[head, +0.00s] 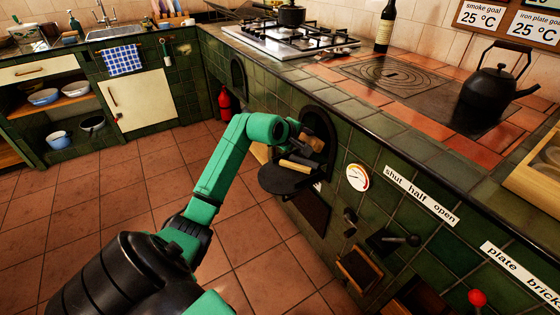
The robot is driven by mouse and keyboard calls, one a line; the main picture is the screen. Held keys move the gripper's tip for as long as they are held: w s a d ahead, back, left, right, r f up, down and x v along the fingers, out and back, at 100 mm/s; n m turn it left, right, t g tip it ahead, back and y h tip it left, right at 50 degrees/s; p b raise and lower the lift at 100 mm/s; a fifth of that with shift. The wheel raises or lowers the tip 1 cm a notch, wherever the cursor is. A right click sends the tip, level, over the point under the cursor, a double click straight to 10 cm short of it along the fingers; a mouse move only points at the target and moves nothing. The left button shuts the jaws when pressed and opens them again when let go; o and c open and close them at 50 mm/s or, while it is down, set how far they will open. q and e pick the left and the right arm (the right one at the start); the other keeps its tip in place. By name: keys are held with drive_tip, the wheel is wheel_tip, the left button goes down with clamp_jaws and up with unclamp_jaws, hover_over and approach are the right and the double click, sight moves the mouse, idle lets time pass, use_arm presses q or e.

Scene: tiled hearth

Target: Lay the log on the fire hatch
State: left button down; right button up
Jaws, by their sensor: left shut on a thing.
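The fire hatch is an arched opening in the green tiled stove front, with its dark round flap (285,184) lowered flat. My left arm reaches in from the lower left, and my left gripper (304,150) is at the mouth of the hatch, just above the flap. It is shut on a brown wooden piece, apparently the log (313,143); the dark fingers hide part of it. A pale wooden stick (300,165) shows just below, over the flap; I cannot tell whether it touches. My right gripper is not in view.
A round dial (357,177) and a "shut half open" label (421,194) are right of the hatch. A black kettle (492,85) stands on the stove top above. A red extinguisher (225,101) stands farther back. The tiled floor at left is clear.

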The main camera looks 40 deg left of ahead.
use_arm(q)
drive_tip(key=s+a+f+n+y, duration=0.1)
drive_tip(key=a+f, duration=0.1)
drive_tip(key=f, duration=0.1)
drive_tip(key=s+a+f+n, duration=0.1)
drive_tip(key=a+f, duration=0.1)
drive_tip(key=f, duration=0.1)
drive_tip(key=s+a+f+n+y+b, duration=0.1)
drive_tip(key=a+f, duration=0.2)
drive_tip(key=shift+s+t+y, duration=0.3)
drive_tip(key=shift+s+t, duration=0.05)
drive_tip(key=shift+t, duration=0.05)
wheel_tip(320, 180, down, 5)
drive_tip(key=b, duration=0.4)
drive_tip(key=shift+d+r, duration=0.1)
drive_tip(key=shift+r, duration=0.1)
drive_tip(key=shift+f, duration=0.15)
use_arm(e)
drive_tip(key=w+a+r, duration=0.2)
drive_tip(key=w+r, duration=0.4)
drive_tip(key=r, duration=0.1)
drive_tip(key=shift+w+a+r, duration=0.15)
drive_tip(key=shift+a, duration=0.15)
use_arm(q)
drive_tip(key=shift+c, duration=1.9)
unclamp_jaws()
